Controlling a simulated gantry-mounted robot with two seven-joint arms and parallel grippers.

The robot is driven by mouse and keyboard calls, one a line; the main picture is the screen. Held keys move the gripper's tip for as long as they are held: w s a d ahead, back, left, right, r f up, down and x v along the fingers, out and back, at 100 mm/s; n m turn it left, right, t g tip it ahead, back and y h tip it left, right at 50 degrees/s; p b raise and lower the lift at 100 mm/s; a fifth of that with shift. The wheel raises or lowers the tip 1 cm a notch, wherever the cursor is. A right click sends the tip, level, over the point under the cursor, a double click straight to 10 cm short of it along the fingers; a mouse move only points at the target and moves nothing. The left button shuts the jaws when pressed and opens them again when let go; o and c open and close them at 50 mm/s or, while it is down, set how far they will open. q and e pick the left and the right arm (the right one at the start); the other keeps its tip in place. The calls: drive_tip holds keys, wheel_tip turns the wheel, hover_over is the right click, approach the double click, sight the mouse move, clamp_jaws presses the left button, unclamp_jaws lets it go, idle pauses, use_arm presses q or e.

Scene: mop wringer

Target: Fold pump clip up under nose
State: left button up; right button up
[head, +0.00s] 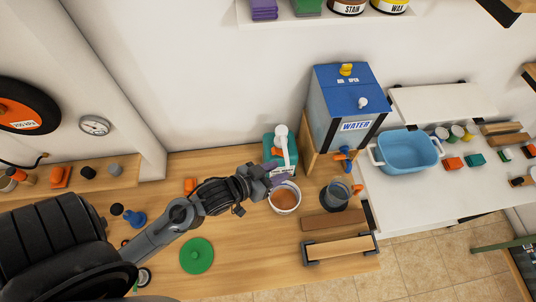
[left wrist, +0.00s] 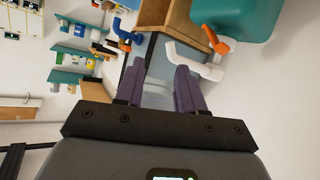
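The teal pump bottle (head: 269,146) stands at the back of the wooden bench, with a white pump head (head: 281,131) and a long nose pointing toward the bowl. A small orange clip (head: 277,151) sits at the pump; in the left wrist view the clip (left wrist: 218,40) sticks out beside the white nose (left wrist: 192,60). My left gripper (head: 277,178) is close to the nose's lower end. In the left wrist view its purple fingers (left wrist: 158,80) are apart with nothing clearly held between them. The nose lies just beyond the right finger; contact cannot be told. My right gripper is not in view.
A bowl with brown contents (head: 285,198) stands just below the nose. A blue water tank (head: 346,100) on a wooden stand is to the right, with a blue tap (head: 345,156). A grey mug (head: 336,195) and a green lid (head: 196,256) are on the bench.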

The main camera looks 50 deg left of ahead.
sight(267, 157)
use_arm(q)
drive_tip(key=s+a+f+m+t+h+b, duration=0.1)
drive_tip(key=a+f+m+t+h+b, duration=0.25)
drive_tip(key=a+f+h+b, duration=0.6)
drive_tip(key=s+a+f+m+t+h+b, duration=0.2)
drive_tip(key=a+m+b, duration=0.25)
drive_tip(key=b, duration=1.05)
drive_tip(key=shift+n+g, duration=0.25)
drive_tip(key=shift+n, duration=0.15)
drive_tip(key=x, duration=0.7)
drive_tip(key=a+p+x, duration=0.1)
drive_tip(key=x, duration=0.2)
drive_tip(key=shift+w+d+r, duration=0.15)
drive_tip(key=shift+w+d, duration=0.05)
drive_tip(key=shift+w, duration=0.3)
drive_tip(key=shift+c, duration=0.3)
